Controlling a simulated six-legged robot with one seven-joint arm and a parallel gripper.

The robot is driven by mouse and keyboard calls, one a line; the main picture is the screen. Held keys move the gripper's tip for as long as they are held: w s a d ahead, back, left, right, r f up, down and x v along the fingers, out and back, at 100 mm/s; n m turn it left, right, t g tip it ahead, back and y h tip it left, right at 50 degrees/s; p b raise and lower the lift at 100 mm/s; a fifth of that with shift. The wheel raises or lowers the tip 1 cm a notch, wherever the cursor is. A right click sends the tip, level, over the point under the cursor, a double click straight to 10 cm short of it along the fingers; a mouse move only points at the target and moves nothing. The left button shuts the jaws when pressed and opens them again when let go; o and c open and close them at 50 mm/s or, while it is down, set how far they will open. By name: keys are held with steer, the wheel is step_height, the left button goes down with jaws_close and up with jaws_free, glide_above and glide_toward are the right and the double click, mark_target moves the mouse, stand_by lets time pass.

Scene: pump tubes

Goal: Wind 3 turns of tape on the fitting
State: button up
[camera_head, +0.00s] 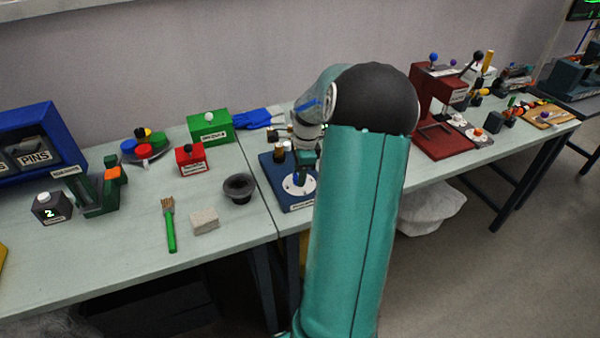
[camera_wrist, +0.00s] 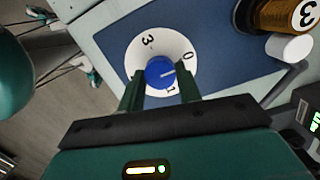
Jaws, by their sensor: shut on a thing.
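A round blue knob (camera_wrist: 159,73) sits at the centre of a white dial (camera_wrist: 136,52) marked 0, 1 and 3; part of the dial is hidden by my gripper. The knob's pale pointer line lies between 0 and 1. My gripper (camera_wrist: 160,88) has its two green fingers on either side of the knob and is shut on it. The dial is on a blue base plate (camera_wrist: 222,50), also in the head view (camera_head: 268,170). I cannot make out the fitting or any tape clearly; my arm hides part of this station in the head view.
An amber bottle marked 3 (camera_wrist: 290,12) and a white cylinder (camera_wrist: 289,47) stand close right of the dial. In the head view, a black bowl (camera_head: 238,190), pale block (camera_head: 204,221) and green-handled brush (camera_head: 170,226) lie left. A dark red press (camera_head: 428,105) stands right.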

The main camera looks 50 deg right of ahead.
steer(key=m, duration=0.3)
steer(key=shift+m, duration=0.3)
steer(key=shift+a+m, duration=0.1)
steer(key=shift+m, duration=0.3)
steer(key=shift+m+h, duration=0.3)
steer(key=shift+m, duration=0.9)
steer(key=shift+m, duration=1.8)
